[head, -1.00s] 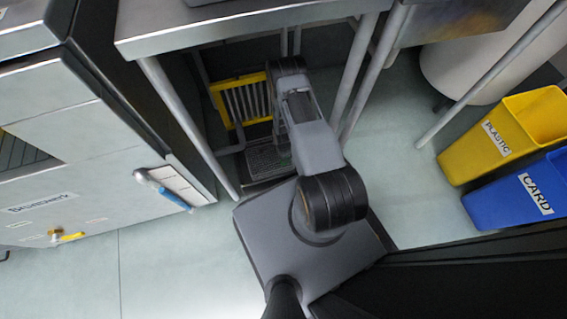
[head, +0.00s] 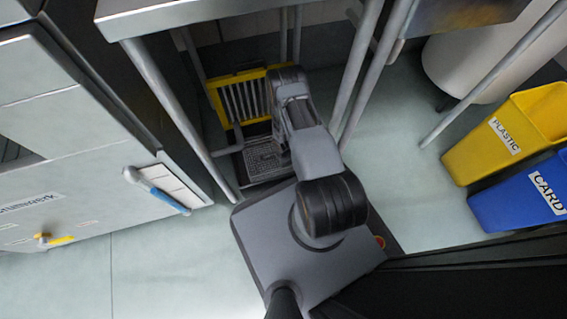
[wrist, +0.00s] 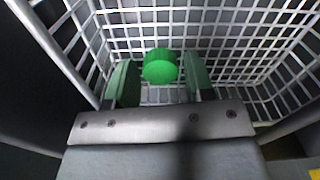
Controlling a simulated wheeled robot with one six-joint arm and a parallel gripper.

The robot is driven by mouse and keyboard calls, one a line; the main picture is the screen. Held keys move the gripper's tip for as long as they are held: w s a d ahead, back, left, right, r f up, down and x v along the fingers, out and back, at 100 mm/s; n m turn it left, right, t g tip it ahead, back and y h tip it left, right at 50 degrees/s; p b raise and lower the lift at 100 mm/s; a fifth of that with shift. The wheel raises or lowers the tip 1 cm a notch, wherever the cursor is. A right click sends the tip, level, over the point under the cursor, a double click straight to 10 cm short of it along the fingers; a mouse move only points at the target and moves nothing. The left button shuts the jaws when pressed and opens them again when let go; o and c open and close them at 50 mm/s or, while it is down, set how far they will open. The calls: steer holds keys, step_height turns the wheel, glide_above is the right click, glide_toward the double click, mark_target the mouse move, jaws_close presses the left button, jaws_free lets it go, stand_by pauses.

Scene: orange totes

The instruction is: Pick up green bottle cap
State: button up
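The green bottle cap (wrist: 160,66) shows in the upper middle of the wrist view, against white wire mesh. My gripper (wrist: 160,80) is open, with one green-tinted finger on each side of the cap. Small gaps show between the cap and both fingers. I cannot tell whether the cap is fully between the fingertips in depth. In the head view the cap cannot be made out, and my gripper is hidden under and behind my arm.
White wire mesh walls (wrist: 60,50) surround the gripper. A yellow-framed rack (head: 222,108) and a dark grate (head: 262,160) are under the metal table (head: 160,18), between its legs. Yellow (head: 478,160) and blue (head: 505,212) bins stand right. A cabinet (head: 60,120) is left.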

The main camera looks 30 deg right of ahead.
steer(key=c, duration=0.7)
